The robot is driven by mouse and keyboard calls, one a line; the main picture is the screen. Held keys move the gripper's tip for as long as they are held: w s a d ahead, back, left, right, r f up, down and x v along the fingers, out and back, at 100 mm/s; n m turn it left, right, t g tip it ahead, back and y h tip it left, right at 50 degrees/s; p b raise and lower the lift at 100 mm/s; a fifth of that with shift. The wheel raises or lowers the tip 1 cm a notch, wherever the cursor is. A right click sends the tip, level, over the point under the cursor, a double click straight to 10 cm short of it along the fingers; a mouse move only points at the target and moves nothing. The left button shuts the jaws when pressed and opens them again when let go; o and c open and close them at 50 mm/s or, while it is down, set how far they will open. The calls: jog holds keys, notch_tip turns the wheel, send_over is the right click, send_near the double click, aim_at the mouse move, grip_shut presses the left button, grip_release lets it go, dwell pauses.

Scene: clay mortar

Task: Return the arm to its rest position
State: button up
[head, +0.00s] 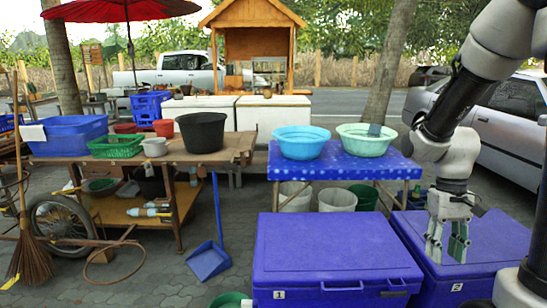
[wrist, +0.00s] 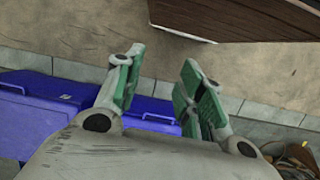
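My gripper (head: 446,245) hangs at the right in the head view, fingers pointing down above the blue cooler box marked 2 (head: 470,250). In the wrist view my gripper (wrist: 155,92) shows two fingers with green pads, apart, with nothing between them. My arm comes down from the top right of the head view and is bent at the elbow. No object is held.
A blue cooler marked 1 (head: 335,250) stands left of the other cooler. Behind them, a blue table (head: 345,170) carries a blue basin (head: 301,141) and a green basin (head: 364,142). A wooden cart (head: 190,155) with tubs stands left. Open paving (head: 160,275) lies in front.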

jog(key=s+a+r+t, duration=0.1)
jog(key=s+r+t, duration=0.2)
jog(key=r, duration=0.5)
jog(key=s+a+r+t, duration=0.2)
jog(key=s+r+t, duration=0.2)
jog(key=r, duration=0.4)
jog(key=shift+s+n, duration=0.3)
jog(key=shift+s, duration=0.45)
jog(key=shift+a, duration=0.1)
jog(key=shift+c, duration=0.5)
